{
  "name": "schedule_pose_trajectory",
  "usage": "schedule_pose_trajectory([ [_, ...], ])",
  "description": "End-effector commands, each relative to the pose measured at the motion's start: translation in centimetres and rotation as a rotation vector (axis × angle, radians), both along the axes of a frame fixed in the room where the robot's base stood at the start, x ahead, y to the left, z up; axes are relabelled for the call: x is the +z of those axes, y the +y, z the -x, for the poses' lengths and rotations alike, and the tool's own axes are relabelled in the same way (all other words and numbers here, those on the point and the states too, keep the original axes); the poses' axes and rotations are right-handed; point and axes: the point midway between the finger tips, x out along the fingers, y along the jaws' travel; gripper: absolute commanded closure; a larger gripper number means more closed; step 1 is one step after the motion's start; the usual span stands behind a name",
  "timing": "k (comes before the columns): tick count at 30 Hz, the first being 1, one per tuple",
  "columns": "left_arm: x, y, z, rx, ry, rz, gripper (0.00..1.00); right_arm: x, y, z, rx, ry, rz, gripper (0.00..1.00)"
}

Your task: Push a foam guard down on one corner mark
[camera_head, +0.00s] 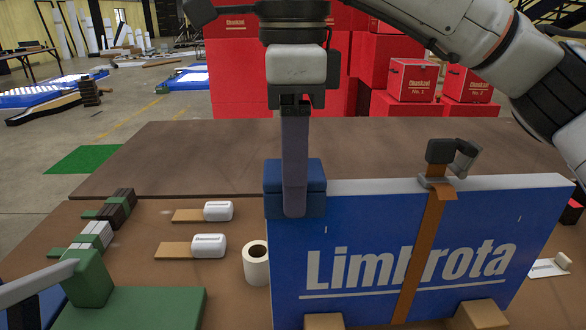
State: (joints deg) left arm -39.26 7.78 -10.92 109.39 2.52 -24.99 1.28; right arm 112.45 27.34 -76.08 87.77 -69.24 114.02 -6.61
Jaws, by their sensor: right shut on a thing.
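A blue lightbox panel (350,220) lettered "Limbrota" stands upright at the front right, with a brown strap (419,245) around it. A darker blue foam guard (316,180) is at the panel's top left corner. My right gripper (294,205) points straight down and is shut on the guard; its fingers cover the guard's middle. The guard overlaps the corner in this view, but I cannot tell how fully it is seated. The corner mark is not visible. My left gripper is not in view.
A dark clamp (441,151) sits on the panel's top edge. A white roll (256,263) stands left of the panel. Two white-headed tools (205,246) (217,211) and a green stand (88,279) are farther left. The brown table (200,155) behind is clear.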

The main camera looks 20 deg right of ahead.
Motion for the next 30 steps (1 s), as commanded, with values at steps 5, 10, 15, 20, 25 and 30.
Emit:
schedule_pose_trajectory([
  [5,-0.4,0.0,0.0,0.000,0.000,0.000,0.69,-0.5,0.0,0.0,0.000,0.000,-0.001,0.77],
  [10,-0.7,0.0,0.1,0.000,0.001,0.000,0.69,-1.0,0.0,0.0,0.000,0.000,-0.001,0.77],
  [15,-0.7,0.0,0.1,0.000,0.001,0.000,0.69,-1.0,0.0,0.0,-0.001,-0.001,-0.001,0.44],
  [20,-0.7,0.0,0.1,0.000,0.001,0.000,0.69,-1.0,0.0,0.0,-0.001,-0.001,-0.001,0.32],
  [25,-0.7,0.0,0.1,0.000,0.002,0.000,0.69,-1.0,0.0,0.0,-0.001,0.000,0.000,0.32],
  [30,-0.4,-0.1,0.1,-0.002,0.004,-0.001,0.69,0.1,0.0,0.0,-0.002,-0.002,0.000,0.32],
])
